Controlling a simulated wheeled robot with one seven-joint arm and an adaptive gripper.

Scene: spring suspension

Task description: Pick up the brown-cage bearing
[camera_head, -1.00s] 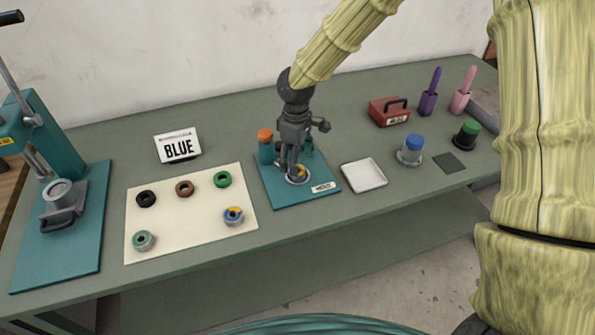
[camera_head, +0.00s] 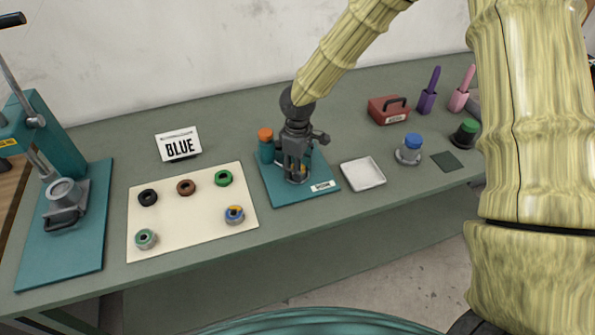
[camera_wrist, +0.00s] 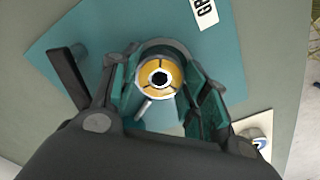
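A brown ring (camera_head: 186,187) lies on the cream mat (camera_head: 170,225), between a black ring and a green ring; whether it is the brown-cage bearing I cannot tell. My gripper (camera_head: 297,174) points down over the teal station (camera_head: 272,190). In the wrist view my gripper (camera_wrist: 162,95) has its teal-padded fingers spread on both sides of a round grey part with an orange-yellow inner ring (camera_wrist: 146,82) and dark centre. The fingers look open around it; contact is not clear. In the head view the fingers partly hide this part.
On the mat lie a black ring (camera_head: 148,197), a green ring (camera_head: 223,178), a green-topped part (camera_head: 146,239) and a blue-yellow part (camera_head: 234,215). An orange-capped post (camera_head: 265,143) stands close left of my gripper. A white tray (camera_head: 363,174) is to the right; a press (camera_head: 55,165) is far left.

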